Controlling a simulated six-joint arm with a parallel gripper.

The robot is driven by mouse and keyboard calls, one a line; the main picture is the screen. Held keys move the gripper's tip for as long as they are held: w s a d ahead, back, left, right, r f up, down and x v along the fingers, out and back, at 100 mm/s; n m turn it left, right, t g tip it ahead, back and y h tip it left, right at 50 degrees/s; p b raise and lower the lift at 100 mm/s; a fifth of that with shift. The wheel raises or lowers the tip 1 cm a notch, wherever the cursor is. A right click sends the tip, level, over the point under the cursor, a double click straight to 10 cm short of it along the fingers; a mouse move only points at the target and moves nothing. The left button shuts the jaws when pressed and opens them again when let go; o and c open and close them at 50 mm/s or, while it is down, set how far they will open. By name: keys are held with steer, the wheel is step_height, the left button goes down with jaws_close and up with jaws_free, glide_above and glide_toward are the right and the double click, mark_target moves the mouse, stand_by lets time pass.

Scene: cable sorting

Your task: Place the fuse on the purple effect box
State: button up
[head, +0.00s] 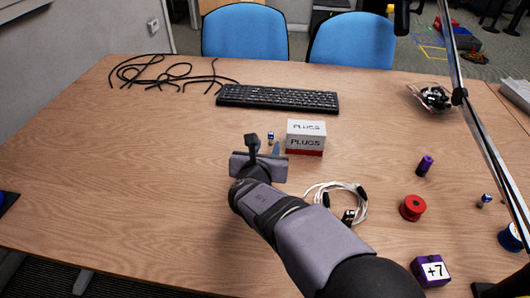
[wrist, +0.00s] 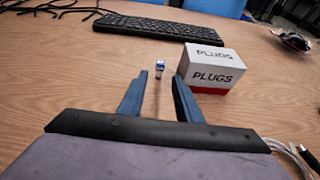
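A small blue and white piece, which looks like the fuse (head: 270,136), is on the table left of the PLUGS box; it also shows in the wrist view (wrist: 160,68). My gripper (wrist: 159,82) is open and empty. In the wrist view its two blue fingers point at the fuse, which appears between and slightly beyond the tips. I cannot tell the exact gap. The effect box is outside the wrist view.
The white and red PLUGS box (head: 305,138) stands close to the right finger. A keyboard (head: 278,98) lies behind. A white cable (head: 340,200), red spool (head: 412,208), purple cylinder (head: 425,165) and another small blue-white piece (head: 485,201) lie rightward.

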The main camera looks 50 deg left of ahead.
steer(key=shift+v, duration=1.3)
steer(key=shift+o, duration=0.5)
steer(key=shift+r, duration=0.1)
